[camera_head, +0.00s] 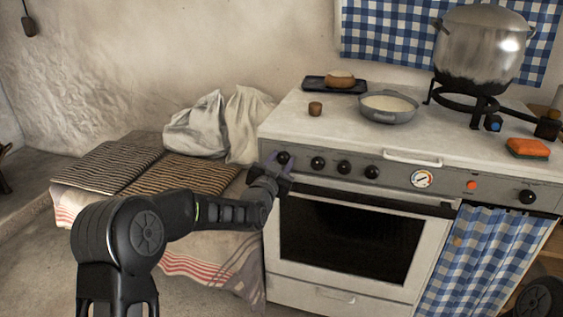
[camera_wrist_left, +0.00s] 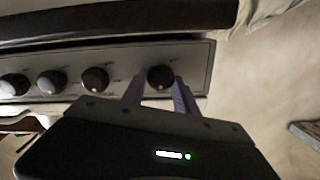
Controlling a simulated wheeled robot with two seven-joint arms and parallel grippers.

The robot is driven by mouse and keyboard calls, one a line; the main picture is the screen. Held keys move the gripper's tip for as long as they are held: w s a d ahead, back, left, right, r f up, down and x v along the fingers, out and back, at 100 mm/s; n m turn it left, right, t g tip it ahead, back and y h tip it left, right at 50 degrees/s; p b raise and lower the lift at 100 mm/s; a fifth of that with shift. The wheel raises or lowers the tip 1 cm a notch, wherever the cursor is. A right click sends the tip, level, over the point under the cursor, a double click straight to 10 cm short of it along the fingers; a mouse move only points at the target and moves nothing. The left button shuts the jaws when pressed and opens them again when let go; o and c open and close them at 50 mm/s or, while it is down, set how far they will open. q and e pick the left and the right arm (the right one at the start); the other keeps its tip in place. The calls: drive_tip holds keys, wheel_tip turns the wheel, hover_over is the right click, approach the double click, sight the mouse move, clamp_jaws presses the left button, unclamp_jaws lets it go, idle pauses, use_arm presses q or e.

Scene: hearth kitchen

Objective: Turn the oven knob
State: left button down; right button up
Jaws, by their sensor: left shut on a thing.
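The oven (camera_head: 350,240) is a white and grey cooker with a row of black knobs on its front panel. My left gripper (camera_head: 279,165) is at the leftmost knob (camera_head: 283,157). In the left wrist view this knob (camera_wrist_left: 160,78) sits between the tips of the two purple fingers of my left gripper (camera_wrist_left: 158,88), which are shut on it. Its pale pointer mark shows low on its face. Other knobs (camera_head: 317,163) stand to its right in the head view. My right gripper is not in view.
The oven handle (camera_head: 370,195) runs below the knobs. A striped cushion (camera_head: 180,177) and white sacks (camera_head: 243,122) lie to the left.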

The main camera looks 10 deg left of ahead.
use_arm(q)
drive_tip(key=c, duration=0.9)
unclamp_jaws()
drive_tip(key=shift+c, duration=0.2)
drive_tip(key=s, duration=0.7)
drive_tip(key=shift+s+a, duration=0.25)
drive_tip(key=shift+s, duration=0.15)
